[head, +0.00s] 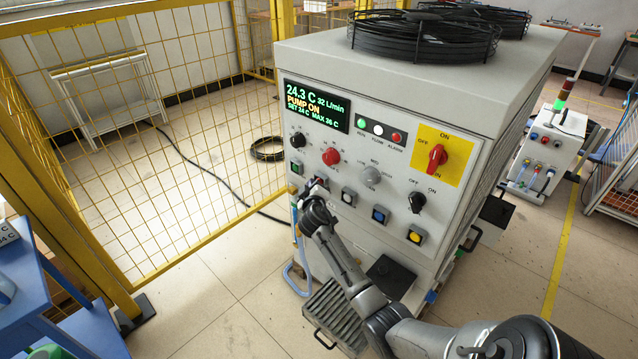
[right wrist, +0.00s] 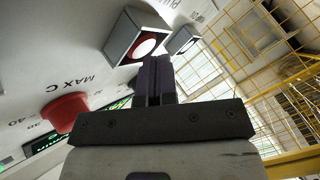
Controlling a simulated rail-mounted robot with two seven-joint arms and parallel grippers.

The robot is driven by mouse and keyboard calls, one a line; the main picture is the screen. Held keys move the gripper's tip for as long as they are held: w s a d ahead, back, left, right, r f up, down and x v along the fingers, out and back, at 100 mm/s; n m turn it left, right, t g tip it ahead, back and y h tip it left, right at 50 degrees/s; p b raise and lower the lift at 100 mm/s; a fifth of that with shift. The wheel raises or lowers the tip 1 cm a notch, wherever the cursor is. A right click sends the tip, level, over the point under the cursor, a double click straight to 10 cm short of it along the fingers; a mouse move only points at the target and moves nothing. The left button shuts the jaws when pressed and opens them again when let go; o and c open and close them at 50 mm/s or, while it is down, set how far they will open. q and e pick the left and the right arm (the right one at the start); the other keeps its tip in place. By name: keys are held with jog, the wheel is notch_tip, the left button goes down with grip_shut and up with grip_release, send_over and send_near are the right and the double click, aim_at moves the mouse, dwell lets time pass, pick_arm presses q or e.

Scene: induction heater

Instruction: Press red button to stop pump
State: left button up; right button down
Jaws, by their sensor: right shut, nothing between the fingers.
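The red button (right wrist: 143,46) sits in a square grey housing on the machine's front panel. In the right wrist view its round face shows a pale shine. My right gripper (right wrist: 155,68) is shut and empty, its dark fingertips just below the button in the picture and overlapping the housing's edge. I cannot tell whether they touch it. In the head view the right gripper (head: 318,190) is at the button row and mostly covers the red button. The display (head: 316,106) reads PUMP ON. My left gripper is not in view.
A green button (head: 297,168) is left of my right gripper; white (head: 348,196), blue (head: 380,214) and yellow (head: 416,235) buttons are right of it. A red knob (head: 331,156) is above. A yellow mesh fence (head: 190,130) stands left. A red switch (head: 437,158) is upper right.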

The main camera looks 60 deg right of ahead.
jog(key=shift+s+d, duration=0.1)
jog(key=shift+d, duration=0.25)
dwell(0.4)
dwell(0.4)
jog(key=shift+w+a, duration=0.2)
jog(key=shift+a, duration=0.6)
jog(key=shift+w+a, duration=0.2)
jog(key=shift+a, duration=0.6)
jog(key=shift+w+a, duration=0.2)
jog(key=shift+a, duration=0.65)
jog(key=shift+w+a, duration=0.2)
jog(key=shift+a, duration=0.6)
jog(key=shift+a, duration=0.1)
